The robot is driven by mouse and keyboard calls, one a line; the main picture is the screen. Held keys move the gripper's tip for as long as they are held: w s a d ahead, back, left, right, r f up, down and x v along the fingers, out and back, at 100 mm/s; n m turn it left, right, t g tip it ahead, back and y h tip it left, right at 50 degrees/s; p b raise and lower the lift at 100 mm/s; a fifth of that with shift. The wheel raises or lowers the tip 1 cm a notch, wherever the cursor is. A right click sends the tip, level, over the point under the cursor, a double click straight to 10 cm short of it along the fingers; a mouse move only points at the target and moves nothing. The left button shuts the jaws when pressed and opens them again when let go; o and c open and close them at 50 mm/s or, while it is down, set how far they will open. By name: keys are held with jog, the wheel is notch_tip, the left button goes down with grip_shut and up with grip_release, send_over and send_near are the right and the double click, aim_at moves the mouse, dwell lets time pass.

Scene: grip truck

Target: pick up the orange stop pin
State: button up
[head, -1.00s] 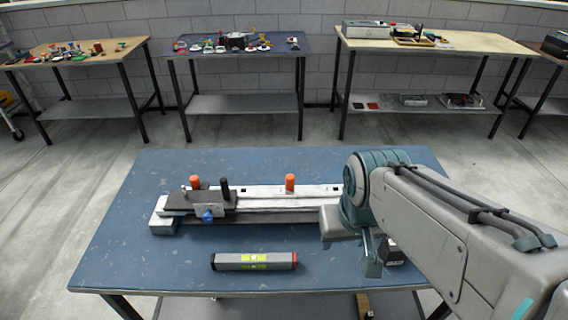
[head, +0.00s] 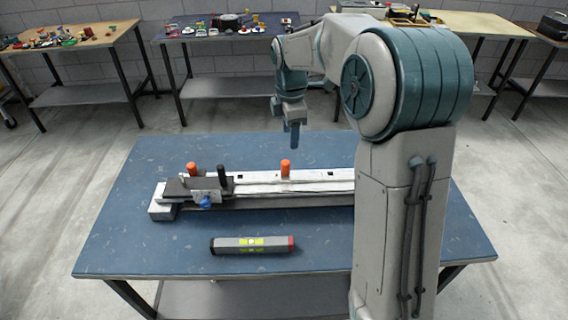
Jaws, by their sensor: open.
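An orange pin (head: 285,168) stands upright in the pale rail (head: 318,178), near its middle. A second orange pin (head: 192,170) stands at the rail's left end by the dark carriage (head: 207,185), beside a black post (head: 222,174). I cannot tell from looks alone which is called the stop pin. My gripper (head: 293,142) is open, points down and appears a little above the middle orange pin, not touching it. Its distance in depth from the pin is hard to judge. My arm hides the right end of the rail.
A grey level (head: 225,245) with a yellow-green middle lies in front of the rail on the blue table (head: 160,268). A blue knob (head: 205,203) sticks out from the carriage. The table in front is mostly clear. Other workbenches stand along the back wall.

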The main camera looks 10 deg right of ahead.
aim_at(285, 162)
jog(key=w+f+n, duration=0.1)
jog(key=f, duration=0.2)
jog(key=w+f+n, duration=0.1)
jog(key=f, duration=0.3)
jog(key=w+a+f+n, duration=0.1)
jog(key=f, duration=0.2)
jog(key=shift+w+f+p, duration=0.3)
jog(key=shift+w+p, duration=0.05)
jog(key=shift+p, duration=0.05)
notch_tip(285, 162, down, 5)
jog(key=shift+d+p, duration=0.1)
jog(key=shift+p, duration=0.45)
grip_shut()
